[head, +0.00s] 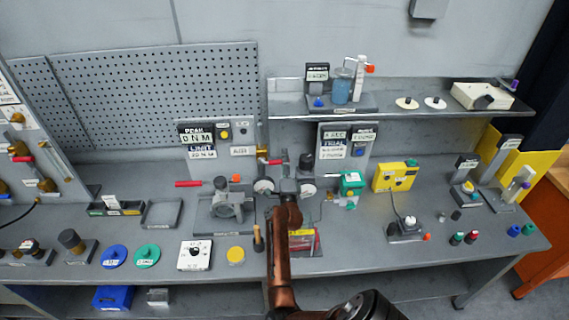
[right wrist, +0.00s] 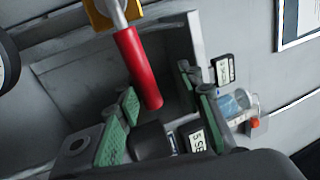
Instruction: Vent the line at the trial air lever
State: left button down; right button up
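The trial air lever, a red handle (head: 272,161) on a brass-yellow valve body (head: 262,152), projects between the two labelled panels. The red handle (right wrist: 138,65) also shows large in the right wrist view, hanging from a yellow fitting (right wrist: 115,10). My right gripper (head: 286,180) is in front of the panels, close to the handle. In the right wrist view its green-padded fingers (right wrist: 158,82) are spread apart. The handle's free end lies between them in the picture; I see no clear contact, and cannot tell its exact depth. My left gripper is out of view.
A shelf (head: 400,113) holding a blue beaker (head: 341,86) overhangs the back. A green box (head: 352,183) and a yellow box (head: 394,177) stand right of my gripper. A clamp-like fixture (head: 228,208) stands left. Another red handle (head: 188,183) projects farther left.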

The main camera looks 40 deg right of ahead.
notch_tip(320, 180, up, 8)
jog(key=shift+r, duration=0.1)
dwell(0.4)
jog(key=shift+s, duration=0.1)
